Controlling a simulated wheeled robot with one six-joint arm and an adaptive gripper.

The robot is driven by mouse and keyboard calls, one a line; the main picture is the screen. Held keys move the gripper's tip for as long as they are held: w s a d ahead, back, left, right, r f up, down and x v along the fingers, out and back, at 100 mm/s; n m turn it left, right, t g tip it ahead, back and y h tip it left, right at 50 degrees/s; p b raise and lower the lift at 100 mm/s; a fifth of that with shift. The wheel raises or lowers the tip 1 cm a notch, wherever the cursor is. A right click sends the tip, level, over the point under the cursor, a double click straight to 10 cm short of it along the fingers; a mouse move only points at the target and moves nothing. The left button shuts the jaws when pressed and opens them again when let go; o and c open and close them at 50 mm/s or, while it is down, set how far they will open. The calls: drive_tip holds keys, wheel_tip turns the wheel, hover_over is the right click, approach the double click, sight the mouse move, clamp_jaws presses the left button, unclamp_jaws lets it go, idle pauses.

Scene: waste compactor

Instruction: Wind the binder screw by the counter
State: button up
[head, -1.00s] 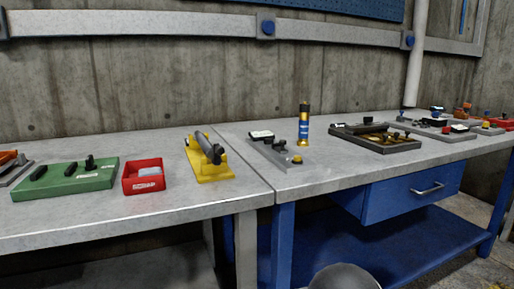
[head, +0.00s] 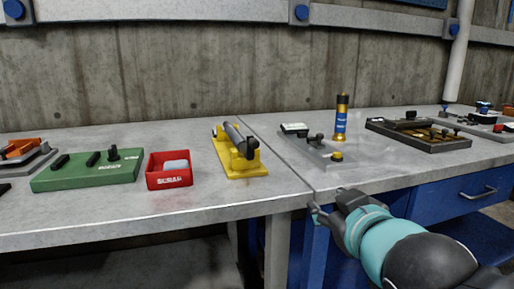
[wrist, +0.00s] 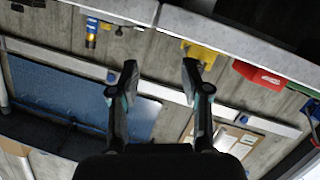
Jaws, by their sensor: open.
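A grey plate (head: 318,155) lies on the bench just right of the seam. It carries a small box with a pale display (head: 294,129), a dark upright part (head: 317,141) and a yellow knob (head: 337,156). I cannot tell for sure which part is the binder screw. My gripper (head: 330,204) is at the bench's front edge, in front of the plate and apart from it. It is open and empty. In the wrist view the open fingers (wrist: 160,80) point toward the upside-down bench and wall, with nothing between them.
A yellow stand with a dark cylinder (head: 238,149) is left of the plate; left of that are a red bin (head: 169,170) and green block (head: 88,171). A blue-and-gold canister (head: 341,118) and dark tray (head: 418,135) are to the right. Bare bench lies before the plate.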

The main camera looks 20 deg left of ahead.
sight(256, 144)
drive_tip(key=s+a+r+n+y, duration=0.2)
drive_tip(key=a+r+n+y, duration=0.3)
drive_tip(key=a, duration=0.3)
drive_tip(key=shift+m+t, duration=0.3)
drive_tip(key=shift+m, duration=0.2)
drive_tip(key=b+x, duration=0.1)
drive_tip(key=x, duration=0.3)
drive_tip(key=r+b+x, duration=0.1)
drive_tip(key=x, duration=0.4)
drive_tip(key=b+x, duration=0.1)
drive_tip(key=x, duration=0.4)
drive_tip(key=shift+r, duration=0.2)
clamp_jaws()
